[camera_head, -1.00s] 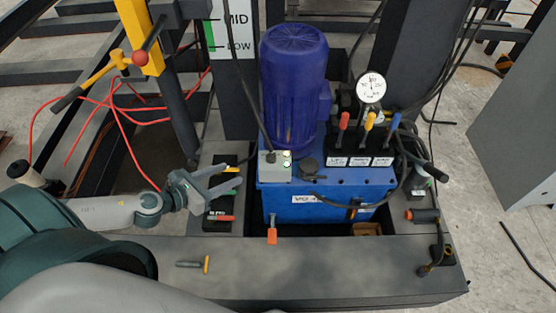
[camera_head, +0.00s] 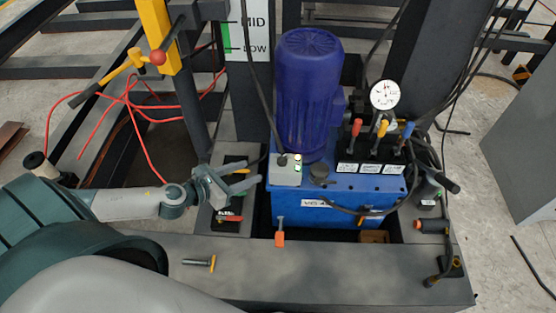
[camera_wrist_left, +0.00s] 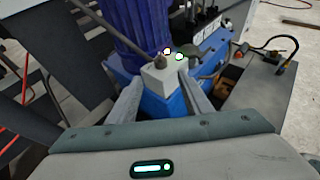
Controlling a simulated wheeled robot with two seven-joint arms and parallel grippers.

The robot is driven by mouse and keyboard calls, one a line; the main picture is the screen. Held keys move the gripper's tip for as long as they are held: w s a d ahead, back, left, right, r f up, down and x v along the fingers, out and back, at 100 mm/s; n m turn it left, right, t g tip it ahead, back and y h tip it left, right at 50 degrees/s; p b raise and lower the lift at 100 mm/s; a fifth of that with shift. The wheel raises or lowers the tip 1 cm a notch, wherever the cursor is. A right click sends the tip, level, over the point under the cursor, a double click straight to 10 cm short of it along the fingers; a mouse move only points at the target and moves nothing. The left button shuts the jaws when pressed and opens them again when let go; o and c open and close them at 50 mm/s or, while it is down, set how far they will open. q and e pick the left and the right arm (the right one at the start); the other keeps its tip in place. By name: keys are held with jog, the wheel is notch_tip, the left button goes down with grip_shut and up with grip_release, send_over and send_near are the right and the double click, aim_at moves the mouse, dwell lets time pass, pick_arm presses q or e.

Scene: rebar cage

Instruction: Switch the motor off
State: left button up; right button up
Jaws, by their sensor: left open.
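The blue motor (camera_head: 309,95) stands upright on the blue hydraulic tank (camera_head: 340,190). A light grey switch box (camera_head: 285,172) with lit round buttons sits at the motor's lower left, with a black cable rising from it. My left gripper (camera_head: 253,184) is open and empty, just left of the switch box. In the left wrist view the gripper's fingers (camera_wrist_left: 160,98) are spread, with the switch box (camera_wrist_left: 161,76) ahead between them and two lit buttons on its far side. Whether the fingers touch the box, I cannot tell. My right gripper is not in view.
A pressure gauge (camera_head: 384,95) and levers with red, yellow and blue handles stand right of the motor. Red hoses (camera_head: 128,100) hang at the left near a yellow post (camera_head: 157,35). The dark front ledge (camera_head: 330,268) holds a small tool (camera_head: 199,262).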

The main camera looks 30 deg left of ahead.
aim_at(278, 161)
pick_arm(q)
jog(key=p+x, duration=0.1)
jog(key=x, duration=1.2)
jog(key=shift+w+d+f, duration=0.15)
jog(key=shift+w+f, duration=0.05)
jog(key=shift+w, duration=0.15)
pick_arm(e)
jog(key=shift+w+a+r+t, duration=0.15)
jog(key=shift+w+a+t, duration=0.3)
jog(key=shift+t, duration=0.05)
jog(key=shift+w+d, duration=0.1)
